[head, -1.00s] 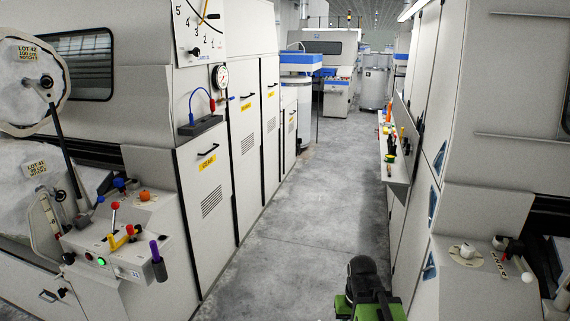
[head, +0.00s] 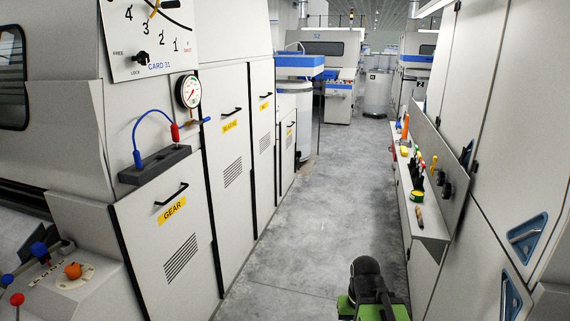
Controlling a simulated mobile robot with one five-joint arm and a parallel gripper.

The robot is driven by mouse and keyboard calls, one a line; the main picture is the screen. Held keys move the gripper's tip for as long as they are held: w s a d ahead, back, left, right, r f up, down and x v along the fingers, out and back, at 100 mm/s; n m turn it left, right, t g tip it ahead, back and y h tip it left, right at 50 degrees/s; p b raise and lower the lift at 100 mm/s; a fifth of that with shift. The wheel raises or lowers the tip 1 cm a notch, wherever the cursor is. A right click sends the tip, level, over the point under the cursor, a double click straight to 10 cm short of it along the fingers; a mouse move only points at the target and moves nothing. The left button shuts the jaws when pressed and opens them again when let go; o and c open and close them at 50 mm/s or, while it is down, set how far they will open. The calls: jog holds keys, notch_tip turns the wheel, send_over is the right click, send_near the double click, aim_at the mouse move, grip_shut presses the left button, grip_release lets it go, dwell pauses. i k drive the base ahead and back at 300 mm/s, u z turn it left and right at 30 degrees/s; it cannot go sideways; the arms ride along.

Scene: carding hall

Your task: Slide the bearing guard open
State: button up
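The bearing guard (head: 226,150) is a pale grey panel in the left-hand row of machine panels. Its yellow label appears to read BEARING (head: 230,126), and a black handle (head: 232,112) sits above the label. Slanted vent slots show lower on it. It appears closed, flush with its neighbours. The GEAR panel (head: 150,235) stands nearer, to its left. Part of my green and black arm shows at the bottom centre, well away from the guard. I cannot make out any gripper fingers.
The grey floor aisle (head: 308,200) is clear ahead. A tool shelf (head: 432,226) juts from the right-hand wall, holding several small tools. A pressure gauge (head: 189,91) and a dark block with a blue hose (head: 155,165) project above the GEAR panel. Orange knob (head: 73,271) at lower left.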

aim_at(226, 99)
jog(key=u, duration=0.05)
jog(key=i, duration=2.8)
jog(key=u, duration=1.45)
